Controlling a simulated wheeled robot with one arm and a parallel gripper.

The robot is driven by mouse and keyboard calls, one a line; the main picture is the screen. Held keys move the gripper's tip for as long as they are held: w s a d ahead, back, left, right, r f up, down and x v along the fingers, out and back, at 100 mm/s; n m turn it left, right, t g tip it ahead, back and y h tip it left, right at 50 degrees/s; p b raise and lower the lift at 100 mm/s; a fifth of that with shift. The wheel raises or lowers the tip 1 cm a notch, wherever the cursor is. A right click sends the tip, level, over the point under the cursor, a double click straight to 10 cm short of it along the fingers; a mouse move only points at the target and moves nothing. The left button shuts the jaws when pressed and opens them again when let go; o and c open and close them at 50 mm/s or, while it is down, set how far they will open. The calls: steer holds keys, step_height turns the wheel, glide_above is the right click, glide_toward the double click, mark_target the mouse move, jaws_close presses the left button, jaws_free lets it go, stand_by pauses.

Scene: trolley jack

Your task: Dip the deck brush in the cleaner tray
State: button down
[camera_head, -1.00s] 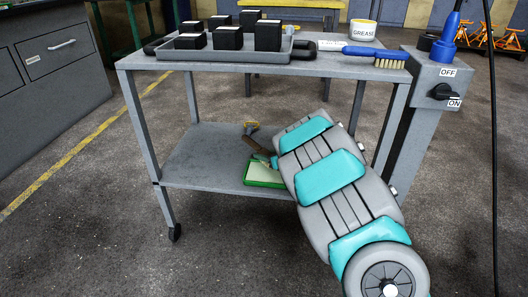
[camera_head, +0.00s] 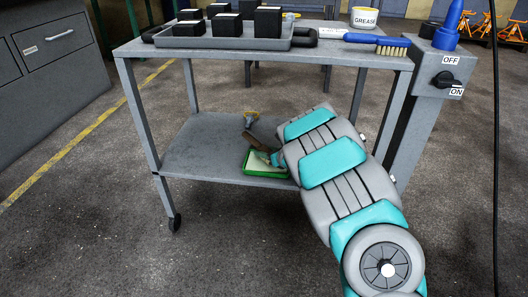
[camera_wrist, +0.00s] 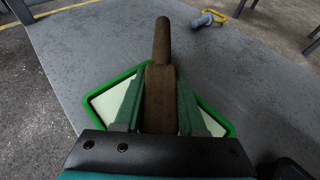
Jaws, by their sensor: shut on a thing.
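My gripper (camera_wrist: 157,105) is shut on the brown deck brush (camera_wrist: 161,55), whose handle points away from me in the wrist view. The brush also shows in the head view (camera_head: 264,143), low over the lower shelf. Its head is hidden between and below my fingers. The green-rimmed cleaner tray (camera_wrist: 218,110) with a pale filling lies beneath my fingers, and its rim shows on both sides. In the head view the tray (camera_head: 262,173) sits on the shelf, with my arm at its right. I cannot tell whether the brush touches the filling.
The trolley's lower shelf (camera_head: 200,155) is mostly bare. A yellow-handled tool (camera_head: 250,118) lies behind the brush. The trolley's top (camera_head: 340,54) is above, bearing a blue wire brush (camera_head: 378,42), a grease tub (camera_head: 364,19) and a grey tray of black boxes (camera_head: 220,43).

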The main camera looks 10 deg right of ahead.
mark_target(263, 148)
steer(key=shift+s+f+b, duration=0.1)
steer(key=shift+f+b, duration=0.55)
steer(key=shift+b, duration=0.6)
stand_by(3.2)
steer(key=shift+r+p, duration=0.85)
steer(key=shift+r, duration=2.85)
steer(key=shift+a+r, duration=0.1)
